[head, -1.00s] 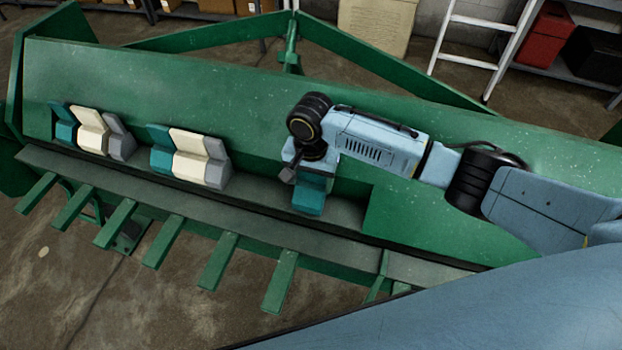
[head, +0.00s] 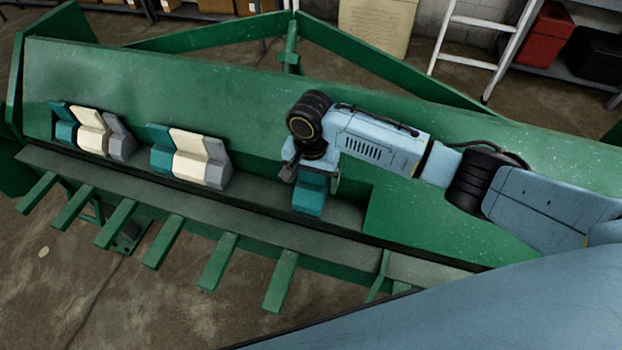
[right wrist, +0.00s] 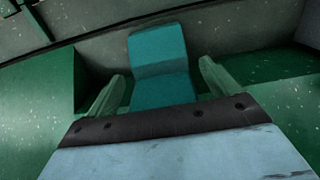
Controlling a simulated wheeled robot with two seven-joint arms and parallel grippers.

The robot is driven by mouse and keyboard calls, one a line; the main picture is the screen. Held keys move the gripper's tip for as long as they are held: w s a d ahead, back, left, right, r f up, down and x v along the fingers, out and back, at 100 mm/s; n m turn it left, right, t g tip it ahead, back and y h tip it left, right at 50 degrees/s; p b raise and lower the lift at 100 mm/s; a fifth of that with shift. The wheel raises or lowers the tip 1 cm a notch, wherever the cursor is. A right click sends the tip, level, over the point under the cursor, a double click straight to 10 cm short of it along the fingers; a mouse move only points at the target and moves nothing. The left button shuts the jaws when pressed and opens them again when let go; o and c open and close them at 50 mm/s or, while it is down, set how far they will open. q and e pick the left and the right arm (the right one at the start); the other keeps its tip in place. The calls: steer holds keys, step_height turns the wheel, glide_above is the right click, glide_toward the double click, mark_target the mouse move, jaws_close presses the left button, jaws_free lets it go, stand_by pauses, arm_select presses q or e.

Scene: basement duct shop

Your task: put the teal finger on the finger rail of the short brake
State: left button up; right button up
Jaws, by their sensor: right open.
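A teal finger (head: 309,193) stands alone on the grey finger rail (head: 258,197) of the green short brake (head: 170,85), right of two groups of fingers. My right gripper (head: 308,172) is just above and behind it, partly hiding its upper part. In the right wrist view the teal finger (right wrist: 159,65) lies between the two open fingertips of my right gripper (right wrist: 160,88), with gaps visible at the sides. The left group has a teal (head: 65,130), a cream and a grey finger. The second group has a teal (head: 160,150), a cream and a grey finger. My left gripper is not in view.
Several green bars (head: 217,262) stick out from the brake's front edge. A raised green block (head: 430,225) borders the rail on the right. The rail is bare between the second group and the lone teal finger. A white ladder (head: 470,40) stands behind.

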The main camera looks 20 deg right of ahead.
mark_target(311, 186)
step_height(311, 186, up, 11)
steer(key=shift+r+p, duration=0.2)
steer(key=shift+p, duration=0.15)
steer(key=shift+c, duration=0.2)
stand_by(0.9)
